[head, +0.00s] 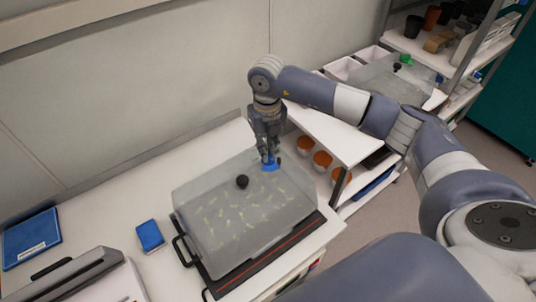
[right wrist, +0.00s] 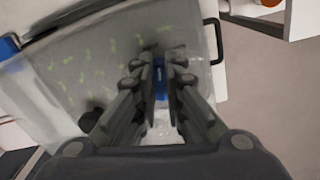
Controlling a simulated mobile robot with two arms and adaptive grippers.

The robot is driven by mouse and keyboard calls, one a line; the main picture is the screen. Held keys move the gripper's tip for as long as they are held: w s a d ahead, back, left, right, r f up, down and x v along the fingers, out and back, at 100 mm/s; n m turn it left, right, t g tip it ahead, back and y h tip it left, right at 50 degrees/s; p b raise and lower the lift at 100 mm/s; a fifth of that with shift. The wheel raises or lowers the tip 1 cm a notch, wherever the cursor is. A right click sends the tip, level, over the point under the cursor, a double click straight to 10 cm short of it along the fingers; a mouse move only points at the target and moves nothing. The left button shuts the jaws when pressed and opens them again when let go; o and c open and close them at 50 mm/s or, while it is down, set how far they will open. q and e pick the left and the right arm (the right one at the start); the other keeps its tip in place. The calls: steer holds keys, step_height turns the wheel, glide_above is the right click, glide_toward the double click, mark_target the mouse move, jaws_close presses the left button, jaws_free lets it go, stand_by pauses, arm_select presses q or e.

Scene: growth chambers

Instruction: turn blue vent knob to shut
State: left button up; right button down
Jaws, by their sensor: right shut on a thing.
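The blue vent knob (head: 270,165) sits on top of a clear-lidded growth chamber (head: 210,248), near the lid's far right end. My right gripper (head: 268,155) comes down on the knob from above and is shut on it. In the right wrist view the blue knob (right wrist: 160,82) shows between the two fingers (right wrist: 160,72). How far the knob is turned is hidden by the fingers. A black round knob (head: 242,181) stands on the same lid, beside the gripper. Seedlings show through the lid. My left gripper is not in view.
The chamber stands on a dark tray with a black handle (head: 181,250). A blue box (head: 150,236) and a blue-covered item (head: 31,238) lie to the left. Orange-lidded jars (head: 322,160) stand on the shelf at right. Another lidded chamber (head: 395,80) stands further back.

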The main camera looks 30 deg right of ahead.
steer(key=n+b, duration=0.6)
steer(key=shift+a+f, duration=0.15)
steer(key=shift+f, duration=0.05)
steer(key=n+b, duration=0.2)
steer(key=n, duration=0.1)
steer(key=shift+a+n, duration=0.1)
steer(key=shift+n, duration=0.2)
steer(key=shift+s+r+n+b, duration=0.1)
steer(key=shift+r+n+b, duration=0.05)
steer(key=shift+n+b, duration=0.65)
steer(key=shift+n, duration=0.3)
steer(key=shift+r, duration=0.1)
steer(key=c, duration=1.7)
jaws_free()
steer(key=shift+r, duration=0.1)
step_height(320, 180, up, 12)
steer(key=shift+f, duration=0.15)
